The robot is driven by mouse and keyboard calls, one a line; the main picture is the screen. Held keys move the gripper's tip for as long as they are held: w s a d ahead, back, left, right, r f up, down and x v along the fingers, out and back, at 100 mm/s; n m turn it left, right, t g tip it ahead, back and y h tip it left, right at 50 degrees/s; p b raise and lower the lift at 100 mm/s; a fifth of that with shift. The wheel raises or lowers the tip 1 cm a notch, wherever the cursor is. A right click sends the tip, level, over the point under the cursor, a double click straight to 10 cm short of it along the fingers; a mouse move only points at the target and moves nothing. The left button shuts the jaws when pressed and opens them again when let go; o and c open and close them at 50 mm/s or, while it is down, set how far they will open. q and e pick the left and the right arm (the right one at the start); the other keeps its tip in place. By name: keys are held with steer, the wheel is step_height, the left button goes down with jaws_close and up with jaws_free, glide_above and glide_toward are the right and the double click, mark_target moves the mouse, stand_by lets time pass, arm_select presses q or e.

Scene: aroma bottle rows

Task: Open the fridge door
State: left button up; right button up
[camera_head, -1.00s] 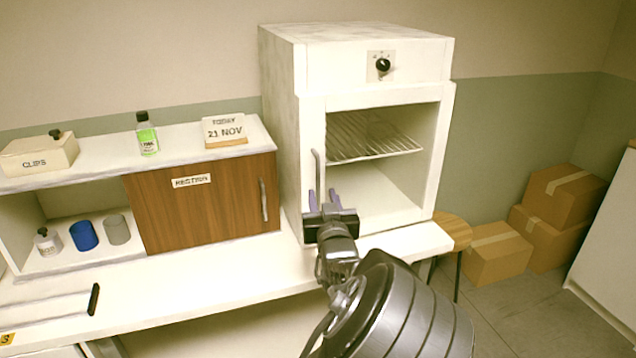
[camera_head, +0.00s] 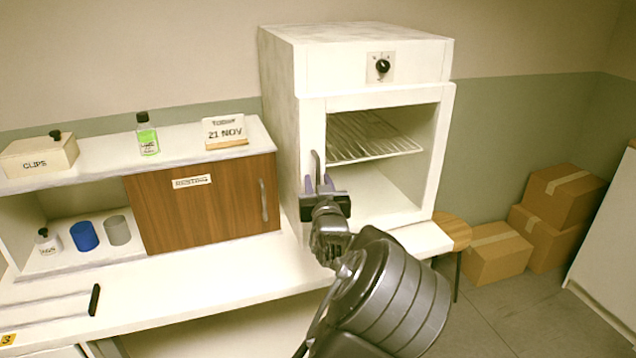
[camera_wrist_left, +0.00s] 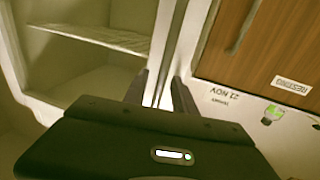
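The fridge (camera_head: 279,120) is a white box cabinet on the bench. Its white-framed door (camera_head: 312,130) looks closed, and a wire shelf (camera_head: 365,138) shows through the large window. The upright door handle (camera_head: 317,164) is on the door's left edge; it also shows in the left wrist view (camera_wrist_left: 166,50). My left gripper (camera_head: 318,183) is at the lower part of the handle, with its fingers apart on either side of it. In the left wrist view the handle runs between the fingertips (camera_wrist_left: 160,90). Contact cannot be told. My right gripper is out of view.
A wooden sliding panel (camera_head: 205,205) closes part of the shelf unit left of the fridge. A green bottle (camera_head: 147,134), a date block (camera_head: 225,131) and a clips box (camera_head: 38,157) stand on top. A stool (camera_head: 453,230) and cardboard boxes (camera_head: 497,254) are at right.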

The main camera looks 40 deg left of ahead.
arm_select(q)
steer(key=shift+c, duration=0.5)
jaws_close()
stand_by(0.9)
